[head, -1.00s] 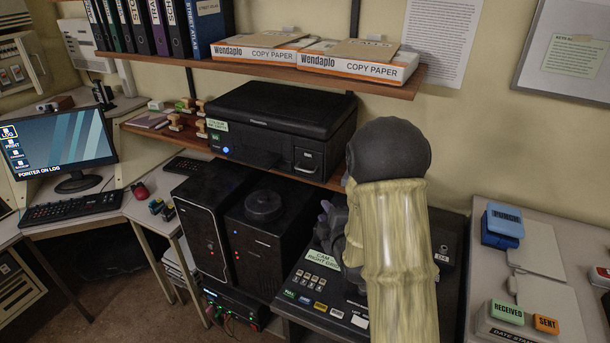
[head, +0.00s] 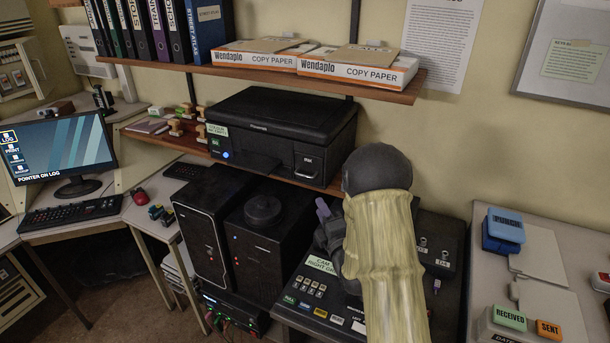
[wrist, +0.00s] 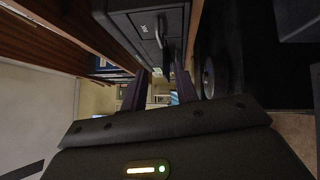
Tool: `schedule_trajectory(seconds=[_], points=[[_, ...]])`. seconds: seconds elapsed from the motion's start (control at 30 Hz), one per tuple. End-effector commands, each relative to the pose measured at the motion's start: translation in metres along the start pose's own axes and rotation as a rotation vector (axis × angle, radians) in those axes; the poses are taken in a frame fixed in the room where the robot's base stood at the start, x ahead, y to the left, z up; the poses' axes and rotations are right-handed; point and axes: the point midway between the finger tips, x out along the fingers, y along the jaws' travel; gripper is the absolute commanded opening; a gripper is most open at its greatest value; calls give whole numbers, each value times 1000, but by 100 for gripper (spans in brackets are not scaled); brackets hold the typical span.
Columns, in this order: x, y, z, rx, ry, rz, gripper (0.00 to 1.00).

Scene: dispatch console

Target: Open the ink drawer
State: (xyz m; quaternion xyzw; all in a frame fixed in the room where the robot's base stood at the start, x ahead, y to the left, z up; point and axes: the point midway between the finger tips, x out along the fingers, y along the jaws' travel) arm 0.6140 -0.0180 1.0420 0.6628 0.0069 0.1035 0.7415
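The ink drawer (head: 309,164) is the dark panel at the right of the black printer's front, below the upper shelf. It looks shut, flush with the printer (head: 275,118). In the wrist view, the drawer front (wrist: 148,38) shows a small label and a bar handle (wrist: 162,31). My gripper (wrist: 159,90) is open and empty, its two dark fingers apart. The drawer handle lies beyond and above the fingertips in that view, not between them. In the head view, my forearm hides most of the gripper; a purplish finger (head: 323,208) shows just below the printer's right end.
The printer stands on a wooden shelf; another shelf above holds copy paper boxes (head: 358,70) and binders. Two black computer towers (head: 262,240) stand below. A console with keys (head: 320,312) lies under my arm. Stamps (head: 503,228) stand on the right desk.

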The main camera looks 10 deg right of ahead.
Motion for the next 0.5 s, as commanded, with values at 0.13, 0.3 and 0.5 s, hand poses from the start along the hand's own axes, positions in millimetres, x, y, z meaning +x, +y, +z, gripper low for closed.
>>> schedule_trajectory(seconds=[0.13, 0.3, 0.5], points=[[24, 3, 0, 1, 2, 1, 30], [51, 2, 0, 0, 0, 1, 30], [82, 2, 0, 0, 1, 1, 30]])
